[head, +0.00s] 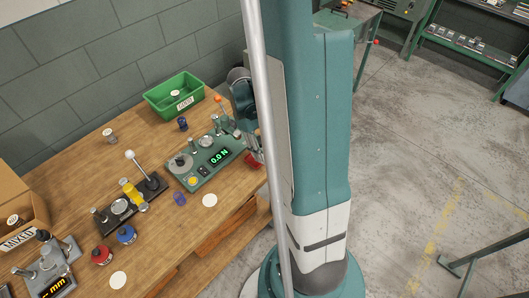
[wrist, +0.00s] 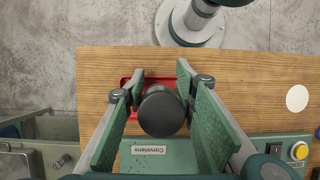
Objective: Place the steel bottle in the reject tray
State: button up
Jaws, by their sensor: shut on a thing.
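In the wrist view the bottle's dark round top (wrist: 161,111) sits between the two fingers of my gripper (wrist: 160,78). The fingers are shut on it from both sides. The bottle's body below is hidden by its top. A red tray (wrist: 133,82) shows behind and below the bottle, near the table edge; most of it is hidden by bottle and fingers. I cannot tell whether the bottle touches it. In the head view a bit of red (head: 254,160) shows by the table's front edge, beside my column, which hides much of this area.
A green tester (head: 207,160) reading 0.0 N stands close to the red tray. A green bin (head: 174,98) stands at the back. Bare wood lies right of the tray in the wrist view.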

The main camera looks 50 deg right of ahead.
aim_at(260, 139)
jog(key=shift+f, duration=0.15)
jog(key=o, duration=1)
jog(key=shift+p+v, duration=0.6)
jog(key=shift+v, duration=5.55)
jog(key=shift+a, duration=0.15)
